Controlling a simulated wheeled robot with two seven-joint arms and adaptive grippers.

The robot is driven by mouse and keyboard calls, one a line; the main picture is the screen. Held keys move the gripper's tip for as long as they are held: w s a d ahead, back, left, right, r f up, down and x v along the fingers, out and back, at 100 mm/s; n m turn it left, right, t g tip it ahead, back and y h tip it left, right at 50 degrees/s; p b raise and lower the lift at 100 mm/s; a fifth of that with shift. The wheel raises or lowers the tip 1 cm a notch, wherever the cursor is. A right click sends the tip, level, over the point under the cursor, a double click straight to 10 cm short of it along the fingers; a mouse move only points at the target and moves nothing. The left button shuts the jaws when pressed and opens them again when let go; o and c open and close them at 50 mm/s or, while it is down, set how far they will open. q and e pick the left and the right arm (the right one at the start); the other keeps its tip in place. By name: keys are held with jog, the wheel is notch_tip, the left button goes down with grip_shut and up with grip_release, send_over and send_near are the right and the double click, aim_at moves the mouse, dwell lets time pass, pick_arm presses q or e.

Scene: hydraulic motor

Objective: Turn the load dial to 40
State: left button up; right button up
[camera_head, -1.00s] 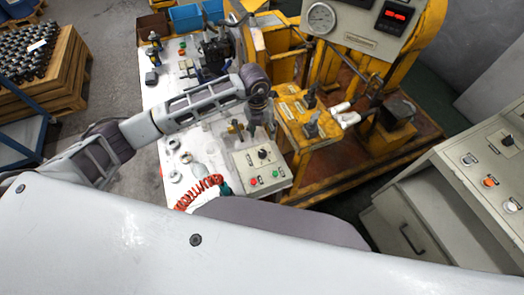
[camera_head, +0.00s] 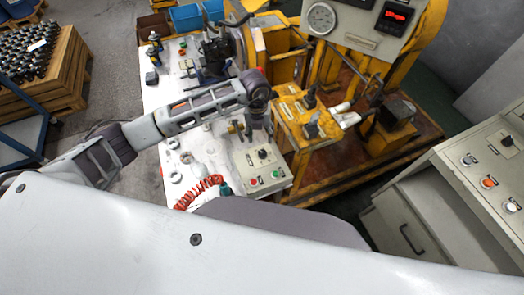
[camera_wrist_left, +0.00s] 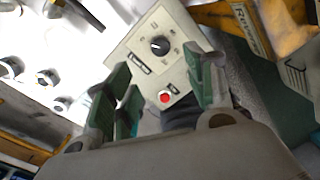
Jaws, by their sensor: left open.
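A small beige control box (camera_head: 276,177) stands at the near right end of the white table. On its top is a round black dial (camera_head: 263,154) with a pointer, above a red and a green button. In the left wrist view the dial (camera_wrist_left: 160,46) has scale marks around it, too small to read. My left gripper (camera_head: 256,133) hangs just behind the box, fingers down. In the left wrist view its green-padded fingers (camera_wrist_left: 165,85) are apart and empty, with the dial ahead between them, not touched. My right gripper is not in view.
A yellow test stand (camera_head: 308,130) with a gauge (camera_head: 321,18) and red display stands right of the box. A red coiled hose (camera_head: 200,190) and several metal rings lie left of it. A grey console (camera_head: 470,185) with another black knob is at the right.

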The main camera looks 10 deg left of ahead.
aim_at(262, 152)
pick_arm(q)
jog(key=f, duration=0.3)
jog(key=f+p, duration=0.1)
jog(key=f, duration=0.5)
jog(key=shift+d+f, duration=0.3)
jog(key=shift+f, duration=0.05)
jog(key=shift+f+p, duration=0.35)
jog(key=shift+f, duration=0.85)
jog(key=c, duration=1)
jog(key=shift+w, duration=0.1)
